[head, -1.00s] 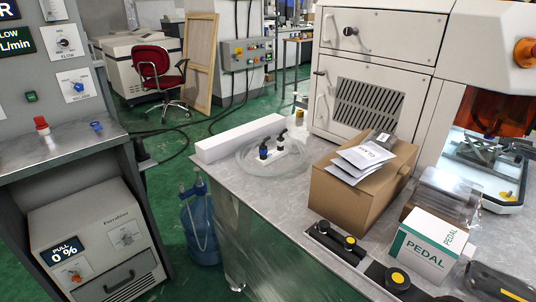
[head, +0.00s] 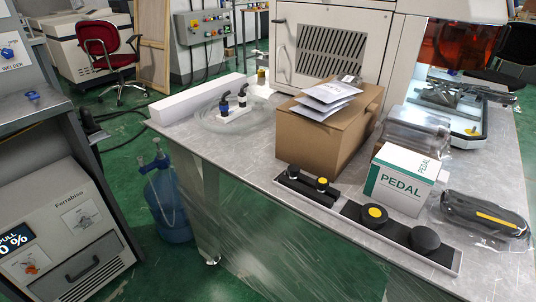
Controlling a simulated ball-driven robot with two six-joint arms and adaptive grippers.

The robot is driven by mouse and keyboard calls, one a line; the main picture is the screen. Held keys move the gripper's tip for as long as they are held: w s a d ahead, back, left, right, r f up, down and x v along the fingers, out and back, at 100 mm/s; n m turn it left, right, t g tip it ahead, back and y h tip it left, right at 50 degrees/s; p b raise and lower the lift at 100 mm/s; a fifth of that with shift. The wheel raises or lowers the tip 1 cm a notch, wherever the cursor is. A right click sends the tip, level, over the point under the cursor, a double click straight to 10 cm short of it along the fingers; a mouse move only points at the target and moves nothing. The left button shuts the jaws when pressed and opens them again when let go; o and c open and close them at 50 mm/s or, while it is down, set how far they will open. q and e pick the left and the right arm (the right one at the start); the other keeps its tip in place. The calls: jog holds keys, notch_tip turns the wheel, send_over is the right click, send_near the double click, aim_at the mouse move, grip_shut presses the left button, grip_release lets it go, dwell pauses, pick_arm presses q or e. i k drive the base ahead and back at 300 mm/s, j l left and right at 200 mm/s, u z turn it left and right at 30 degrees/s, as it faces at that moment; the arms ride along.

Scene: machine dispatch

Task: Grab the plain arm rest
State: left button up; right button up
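No label in the head view marks an arm rest, so I cannot tell for sure which thing it is. A long black padded piece with a yellow stripe (head: 485,214) lies in a clear bag at the table's right front. A greyish bagged item (head: 418,128) without a visible stripe lies behind the PEDAL box (head: 403,180), partly hidden by it. Neither gripper is in view.
A cardboard box (head: 322,138) with envelopes (head: 326,98) stands mid-table. A large machine (head: 330,45) closes off the back. Green floor is open before the table, with a blue bottle (head: 168,205).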

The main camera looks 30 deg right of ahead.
aim_at(495, 98)
jog(key=k+j+z, duration=0.1)
jog(key=z, duration=2.2)
jog(key=l+z, duration=0.3)
jog(key=l, duration=0.15)
jog(key=i+l+z, duration=0.15)
jog(key=l+z, duration=0.2)
jog(key=i+l+z, duration=0.2)
jog(key=i+l, duration=0.8)
jog(key=i+u, duration=0.8)
jog(key=i+l+u, duration=0.2)
jog(key=u, duration=0.2)
jog(key=i+l+u, duration=0.45)
jog(key=k+j, duration=0.05)
jog(key=j, duration=0.05)
